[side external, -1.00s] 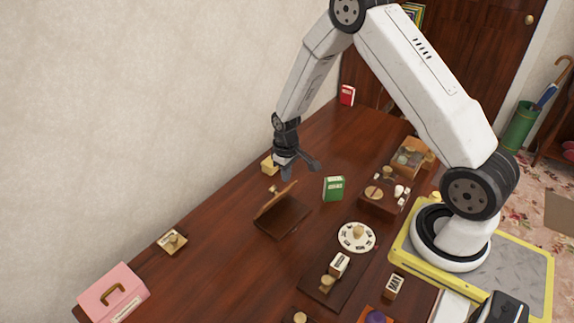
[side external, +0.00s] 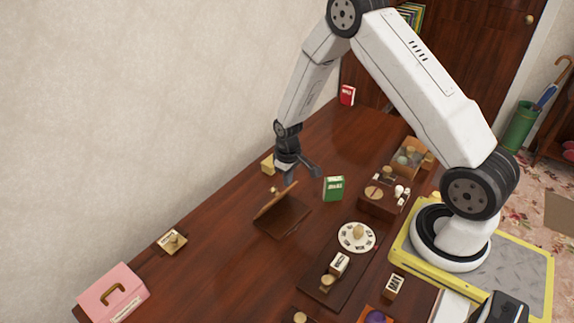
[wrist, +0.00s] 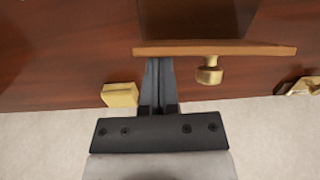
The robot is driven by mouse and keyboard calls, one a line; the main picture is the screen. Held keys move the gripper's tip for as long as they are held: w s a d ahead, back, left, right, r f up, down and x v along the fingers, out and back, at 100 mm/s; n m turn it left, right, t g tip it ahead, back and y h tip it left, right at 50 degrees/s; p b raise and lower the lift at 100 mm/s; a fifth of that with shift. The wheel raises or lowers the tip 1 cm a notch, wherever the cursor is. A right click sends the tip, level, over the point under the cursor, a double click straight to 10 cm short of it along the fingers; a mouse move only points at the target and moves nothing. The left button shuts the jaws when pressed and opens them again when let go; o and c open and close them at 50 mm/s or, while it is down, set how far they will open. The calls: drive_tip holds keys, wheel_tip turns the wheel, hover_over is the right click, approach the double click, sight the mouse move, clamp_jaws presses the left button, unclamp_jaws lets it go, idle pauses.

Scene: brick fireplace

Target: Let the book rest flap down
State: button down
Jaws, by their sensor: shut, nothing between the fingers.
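The wooden book rest stands on the desk with its flap (side external: 277,201) raised at a slant above its dark base (side external: 284,217). A small brass knob (side external: 274,190) sits on the flap's wall side; it also shows in the wrist view (wrist: 209,70). My gripper (side external: 289,181) is shut and empty, pointing down at the wall side of the flap, near its upper edge. In the wrist view the closed fingers (wrist: 158,75) reach the flap's edge (wrist: 225,48), left of the knob. I cannot tell whether they touch it.
A yellow block (side external: 267,163) lies by the wall, close to my gripper. A green book (side external: 334,188) stands to the right. A white plate (side external: 357,237) and a dark tray (side external: 318,290) lie nearer the front. The desk left of the rest is mostly clear.

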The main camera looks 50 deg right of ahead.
sight(301, 210)
drive_tip(key=shift+s+f, duration=0.25)
drive_tip(key=shift+s, duration=0.35)
idle(0.5)
drive_tip(key=shift+s+a+f, duration=0.15)
drive_tip(key=shift+s+f, duration=0.65)
drive_tip(key=shift+s, duration=0.25)
idle(1.2)
drive_tip(key=shift+s+a+f, duration=0.1)
drive_tip(key=shift+s+f, duration=0.25)
drive_tip(key=shift+f, duration=0.25)
drive_tip(key=shift+s+f, duration=0.35)
drive_tip(key=shift+f, duration=0.2)
idle(1.1)
drive_tip(key=shift+s+f, duration=0.2)
drive_tip(key=shift+f, duration=0.6)
idle(1.1)
drive_tip(key=shift+r, duration=0.15)
